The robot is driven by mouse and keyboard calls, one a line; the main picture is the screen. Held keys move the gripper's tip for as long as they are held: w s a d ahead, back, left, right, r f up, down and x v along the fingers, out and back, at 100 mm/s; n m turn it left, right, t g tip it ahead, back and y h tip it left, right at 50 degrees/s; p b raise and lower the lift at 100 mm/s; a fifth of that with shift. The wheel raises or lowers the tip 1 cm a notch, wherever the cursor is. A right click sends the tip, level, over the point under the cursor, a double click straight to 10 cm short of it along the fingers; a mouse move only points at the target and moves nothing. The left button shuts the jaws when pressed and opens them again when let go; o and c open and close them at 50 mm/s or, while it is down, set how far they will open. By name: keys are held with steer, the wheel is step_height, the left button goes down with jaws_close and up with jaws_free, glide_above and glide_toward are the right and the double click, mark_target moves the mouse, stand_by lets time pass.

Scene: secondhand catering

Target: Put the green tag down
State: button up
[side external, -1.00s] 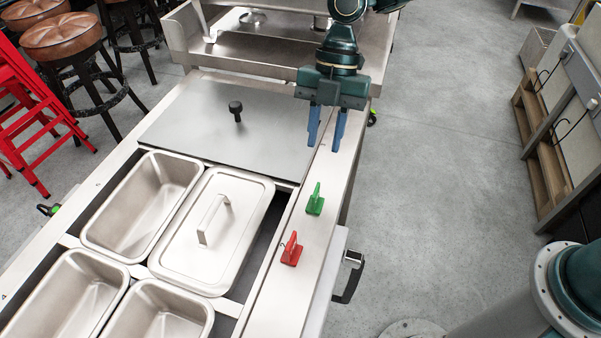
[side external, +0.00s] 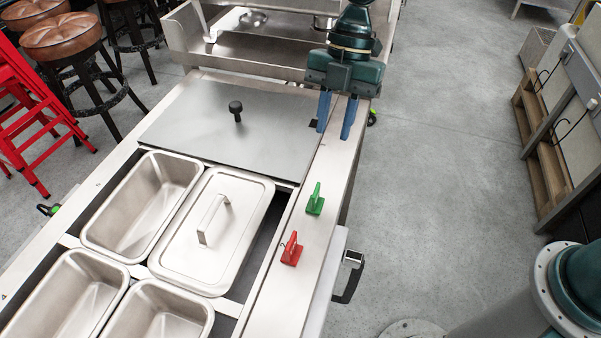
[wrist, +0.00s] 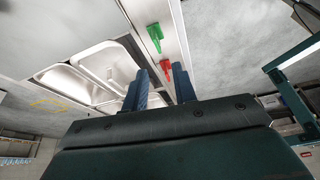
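The green tag (side external: 315,201) is on the steel ledge along the right side of the counter, its narrow fin standing up from a small base. It also shows in the wrist view (wrist: 155,34). The red tag (side external: 291,250) stands on the same ledge, nearer the camera, also with its fin up; it shows in the wrist view (wrist: 167,70). My gripper (side external: 334,133) is over the far part of the ledge, beyond the green tag and apart from it. Its two blue fingers are spread with nothing between them; they also show in the wrist view (wrist: 162,88).
Left of the ledge are a lidded steel pan (side external: 240,235), several open pans (side external: 140,212) and a flat grey cover (side external: 200,120) with a black knob (side external: 236,110). A black handle (side external: 350,282) sticks out at the counter's right side. The ledge between gripper and green tag is clear.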

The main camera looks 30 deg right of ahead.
steer(key=s+d+r+m+t, duration=0.4)
steer(key=s+d+r+m, duration=0.4)
steer(key=d+r+m, duration=0.35)
steer(key=s+d+m+t+h, duration=0.3)
steer(key=s+d+m+t, duration=0.1)
steer(key=s+d+m, duration=0.8)
steer(key=s+m, duration=0.2)
steer(key=s, duration=0.1)
steer(key=shift+d+f, duration=0.2)
steer(key=shift+f, duration=0.15)
